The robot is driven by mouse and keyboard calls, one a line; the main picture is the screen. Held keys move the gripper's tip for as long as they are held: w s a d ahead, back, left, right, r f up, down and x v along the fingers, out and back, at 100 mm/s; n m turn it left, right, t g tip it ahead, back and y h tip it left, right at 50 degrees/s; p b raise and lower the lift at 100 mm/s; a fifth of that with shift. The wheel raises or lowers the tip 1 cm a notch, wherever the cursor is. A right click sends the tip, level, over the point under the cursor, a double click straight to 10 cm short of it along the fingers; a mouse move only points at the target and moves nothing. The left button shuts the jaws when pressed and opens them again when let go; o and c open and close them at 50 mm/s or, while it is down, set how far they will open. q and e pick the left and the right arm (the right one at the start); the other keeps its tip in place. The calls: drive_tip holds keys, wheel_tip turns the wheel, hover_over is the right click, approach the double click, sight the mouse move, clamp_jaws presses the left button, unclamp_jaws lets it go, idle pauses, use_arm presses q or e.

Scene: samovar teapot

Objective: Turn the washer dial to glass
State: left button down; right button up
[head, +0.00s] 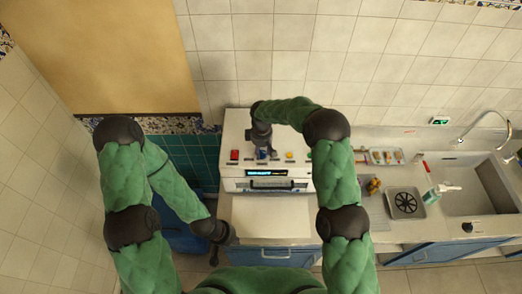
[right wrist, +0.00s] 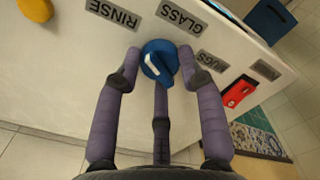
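The blue washer dial (right wrist: 166,52) with a pale pointer bar sits on the white front panel. In the right wrist view the labels look upside down: GLASS (right wrist: 182,16) lies above the dial, RINSE (right wrist: 113,14) at upper left and MUGS (right wrist: 214,61) at right. I cannot tell which label the pointer marks. My right gripper (right wrist: 158,62) has its side fingertips close against both sides of the dial, with its middle finger at the lower edge. The washer (head: 238,170) shows in the head view, with my right gripper (head: 262,152) over its panel. My left gripper (head: 214,256) hangs low and empty.
A red switch (right wrist: 239,91) and a yellow button (right wrist: 36,9) flank the dial on the panel. A counter with a drain grate (head: 405,203), sink (head: 470,183) and tray of small items (head: 386,156) stands to the right. A tiled wall is behind.

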drive_tip(key=shift+a, duration=0.1)
drive_tip(key=shift+c, duration=0.3)
drive_tip(key=shift+f+m+b, duration=0.15)
drive_tip(key=shift+m+b, duration=0.35)
drive_tip(key=shift+b, duration=0.4)
drive_tip(key=m+b, duration=0.4)
drive_tip(key=b, duration=0.1)
drive_tip(key=shift+w+m+b, duration=0.1)
drive_tip(key=shift+m+b, duration=0.3)
drive_tip(key=m+b, duration=0.2)
drive_tip(key=shift+m, duration=0.3)
drive_tip(key=shift+r+m+b, duration=0.2)
drive_tip(key=shift+m+b, duration=0.7)
drive_tip(key=shift+m, duration=0.7)
drive_tip(key=shift+w+r, duration=0.1)
drive_tip(key=o, duration=0.9)
drive_tip(key=shift+o, duration=1)
drive_tip(key=shift+w+f, duration=0.1)
drive_tip(key=shift+f, duration=0.1)
